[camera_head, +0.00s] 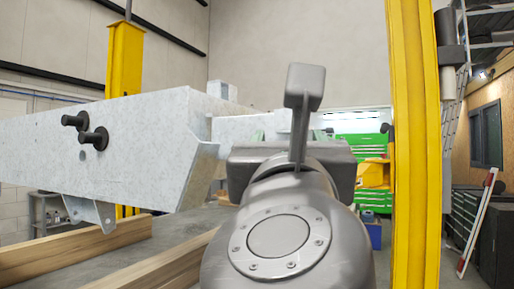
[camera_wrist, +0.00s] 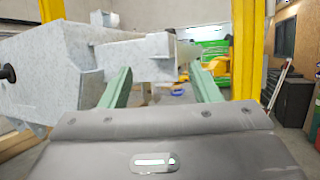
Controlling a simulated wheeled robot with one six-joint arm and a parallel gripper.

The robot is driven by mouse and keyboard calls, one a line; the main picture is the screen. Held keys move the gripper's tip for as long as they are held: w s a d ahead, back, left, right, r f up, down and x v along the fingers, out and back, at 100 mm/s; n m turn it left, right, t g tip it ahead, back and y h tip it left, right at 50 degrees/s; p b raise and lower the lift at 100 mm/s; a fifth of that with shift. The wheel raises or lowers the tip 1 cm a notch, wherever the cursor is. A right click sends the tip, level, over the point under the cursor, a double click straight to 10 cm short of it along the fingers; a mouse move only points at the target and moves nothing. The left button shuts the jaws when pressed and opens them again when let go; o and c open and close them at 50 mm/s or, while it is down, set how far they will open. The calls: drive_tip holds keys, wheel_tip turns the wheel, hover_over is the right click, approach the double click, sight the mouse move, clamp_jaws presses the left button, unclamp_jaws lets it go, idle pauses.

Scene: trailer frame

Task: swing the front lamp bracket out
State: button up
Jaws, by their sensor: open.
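A grey galvanised trailer frame (camera_head: 120,135) fills the left of the head view, and its end shows at left in the wrist view (camera_wrist: 45,75). A smaller galvanised piece (camera_wrist: 135,60) juts right from that end and finishes in a small plate (camera_wrist: 187,52). It may be the front lamp bracket; I cannot tell for certain. My gripper (camera_wrist: 160,72) is open, its two green fingers spread on either side of the view. The piece appears ahead of and between the fingers; contact is not visible. In the head view my wrist hides most of this area.
Yellow posts stand at left (camera_head: 124,60) and close on the right (camera_head: 415,150). Two black pegs (camera_head: 90,130) stick out of the frame's side. Wooden beams (camera_head: 75,245) lie below the frame. Green cabinets (camera_head: 355,150) stand behind, and a red-and-white board (camera_head: 478,222) leans at right.

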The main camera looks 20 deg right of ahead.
sight(288, 133)
drive_tip(key=shift+v, duration=0.9)
drive_tip(key=shift+a, duration=0.1)
drive_tip(key=shift+w, duration=0.15)
drive_tip(key=shift+x, duration=2.65)
drive_tip(key=shift+r, duration=0.1)
drive_tip(key=shift+s, duration=0.2)
